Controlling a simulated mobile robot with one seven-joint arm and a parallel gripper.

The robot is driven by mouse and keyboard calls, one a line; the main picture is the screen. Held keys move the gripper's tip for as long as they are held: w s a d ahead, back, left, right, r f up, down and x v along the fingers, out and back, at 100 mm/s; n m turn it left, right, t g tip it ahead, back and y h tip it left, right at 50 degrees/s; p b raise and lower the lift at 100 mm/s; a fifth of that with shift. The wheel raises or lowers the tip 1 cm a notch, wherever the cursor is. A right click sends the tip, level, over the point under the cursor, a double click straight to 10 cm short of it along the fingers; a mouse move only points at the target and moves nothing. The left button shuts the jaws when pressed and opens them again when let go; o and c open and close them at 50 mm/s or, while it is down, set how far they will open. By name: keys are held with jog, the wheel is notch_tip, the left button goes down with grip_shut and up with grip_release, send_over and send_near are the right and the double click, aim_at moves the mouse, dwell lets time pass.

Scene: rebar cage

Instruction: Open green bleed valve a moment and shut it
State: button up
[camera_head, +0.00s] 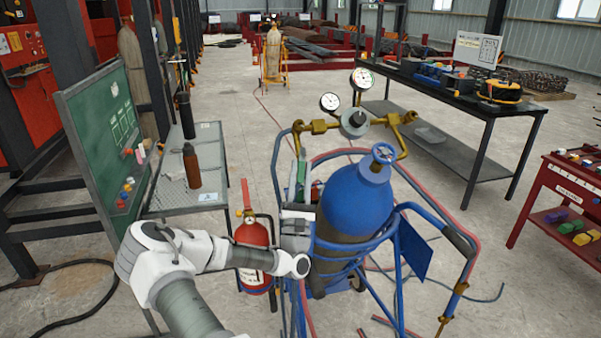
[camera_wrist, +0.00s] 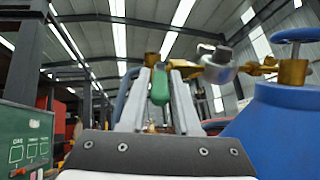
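The green bleed valve (camera_wrist: 160,85) shows as a rounded green handle below a brass fitting in the wrist view. In the head view its green part (camera_head: 302,170) stands just left of the blue cylinder (camera_head: 355,205). My gripper (camera_wrist: 161,76) points up at it, with its two grey fingers apart on either side of the green handle. I cannot see clear contact. In the head view my gripper (camera_head: 297,190) is beside the cylinder's left shoulder, partly merged with the cart behind. The gauges (camera_head: 330,101) and brass regulator (camera_head: 353,122) sit above.
The blue handwheel (camera_head: 384,153) and the cart's blue tube frame (camera_head: 275,180) are close to my gripper. A grey table (camera_head: 205,150) and green board (camera_head: 112,130) are further left. Red hoses run behind the cart.

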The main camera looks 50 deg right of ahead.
jog(key=shift+o, duration=1.2)
